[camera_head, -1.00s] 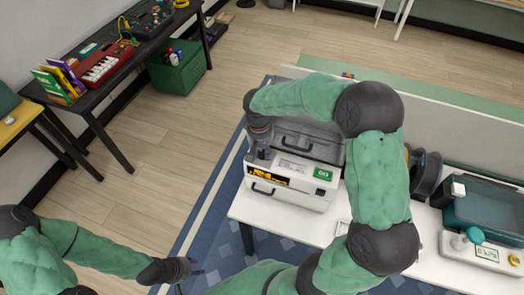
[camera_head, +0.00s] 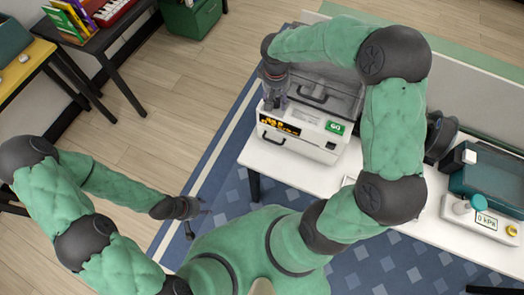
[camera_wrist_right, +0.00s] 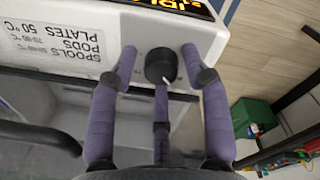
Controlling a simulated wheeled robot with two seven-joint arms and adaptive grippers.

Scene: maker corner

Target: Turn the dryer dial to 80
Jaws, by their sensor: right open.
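The dryer (camera_head: 322,146) is a white box with an orange lit display (camera_head: 280,125) and a green GO button (camera_head: 335,127). In the right wrist view its black round dial (camera_wrist_right: 161,64), with a white pointer mark, sits on the panel beside a label listing spools, pods and plates temperatures. My right gripper (camera_head: 275,101) is open at the dryer's left end, its purple fingers spread around the dial; contact is unclear. The display is cut off in the wrist view (camera_wrist_right: 185,5), and its number is unreadable. My left gripper (camera_head: 198,211) is away from the table, low over the rug.
The white table (camera_head: 262,155) also carries a teal-sided tank (camera_head: 490,178) and a device reading 0 kPa (camera_head: 486,217) on the right. A dark table with books stands at the upper left, beside a green box (camera_head: 191,17). Floor lies open left of the dryer.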

